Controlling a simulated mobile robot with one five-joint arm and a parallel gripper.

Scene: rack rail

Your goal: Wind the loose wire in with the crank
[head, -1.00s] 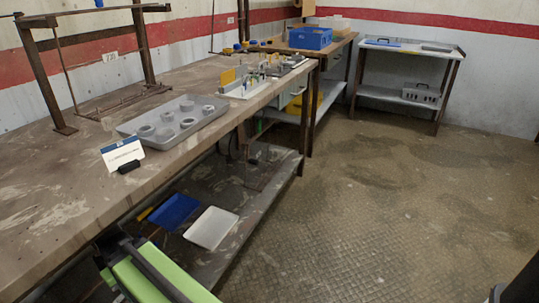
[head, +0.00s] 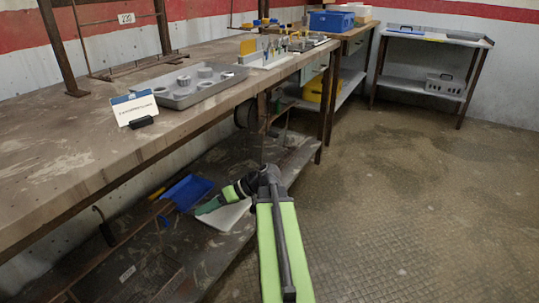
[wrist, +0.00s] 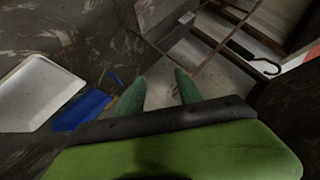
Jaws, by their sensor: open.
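My gripper (head: 205,208) reaches under the bench at the end of my green arm, close to a white tray and a blue tray on the lower shelf. In the wrist view its two green fingers (wrist: 161,78) are apart with nothing between them. A dark round shape like a wheel or reel (head: 243,115) hangs under the bench, away from my gripper. A black hooked piece (head: 105,228) stands at the left by the lower rail; a black hook (wrist: 265,66) also shows in the wrist view. I cannot make out the loose wire or clearly identify the crank.
On the lower shelf lie the blue tray (head: 188,191) and the white tray (head: 228,216). The bench top (head: 60,150) holds a grey tray (head: 173,100) of rings and a label card (head: 134,107). The floor (head: 400,200) at right is clear.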

